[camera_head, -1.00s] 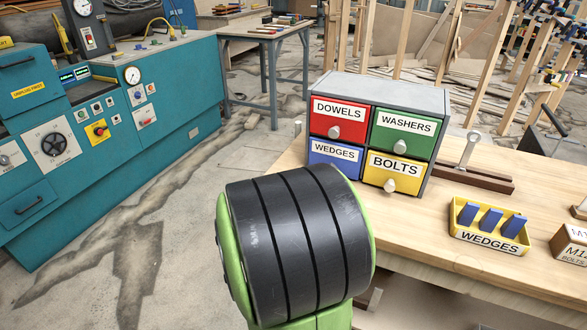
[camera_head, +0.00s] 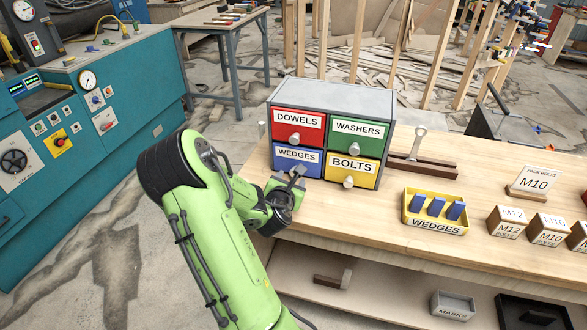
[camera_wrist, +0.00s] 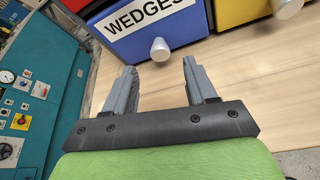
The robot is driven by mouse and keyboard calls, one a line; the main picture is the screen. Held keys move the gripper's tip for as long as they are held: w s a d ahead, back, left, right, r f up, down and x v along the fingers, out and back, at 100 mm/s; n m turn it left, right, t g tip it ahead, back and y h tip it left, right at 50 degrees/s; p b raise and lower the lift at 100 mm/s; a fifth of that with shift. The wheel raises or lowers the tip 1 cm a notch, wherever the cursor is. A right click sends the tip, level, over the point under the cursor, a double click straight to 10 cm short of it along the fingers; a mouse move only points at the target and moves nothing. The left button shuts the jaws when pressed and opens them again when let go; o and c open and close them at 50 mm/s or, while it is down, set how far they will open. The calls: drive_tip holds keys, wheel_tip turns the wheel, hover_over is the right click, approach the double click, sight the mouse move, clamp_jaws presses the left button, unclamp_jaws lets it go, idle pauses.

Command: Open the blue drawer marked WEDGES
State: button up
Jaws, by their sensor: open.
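The blue drawer marked WEDGES (camera_head: 298,158) is the lower left drawer of a grey cabinet on the workbench. It is shut. In the wrist view the blue drawer (camera_wrist: 170,30) shows at the top, with its pale round knob (camera_wrist: 160,50) just beyond and between the two fingertips. My gripper (camera_head: 291,178) is in front of the blue drawer, and part of it covers the drawer's knob in the head view. In the wrist view my gripper (camera_wrist: 160,72) is open, with nothing between its fingers.
The red DOWELS drawer (camera_head: 299,124), green WASHERS drawer (camera_head: 357,134) and yellow BOLTS drawer (camera_head: 351,167) surround the blue one, all shut. A yellow WEDGES tray (camera_head: 436,225) with blue wedges sits to the right. Bare bench top (camera_head: 335,215) lies in front of the cabinet.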

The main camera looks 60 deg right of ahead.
drive_tip(key=x, duration=0.6)
drive_tip(key=shift+d+f+b, duration=0.1)
drive_tip(key=shift+f+b, duration=0.05)
drive_tip(key=shift+b, duration=0.2)
clamp_jaws()
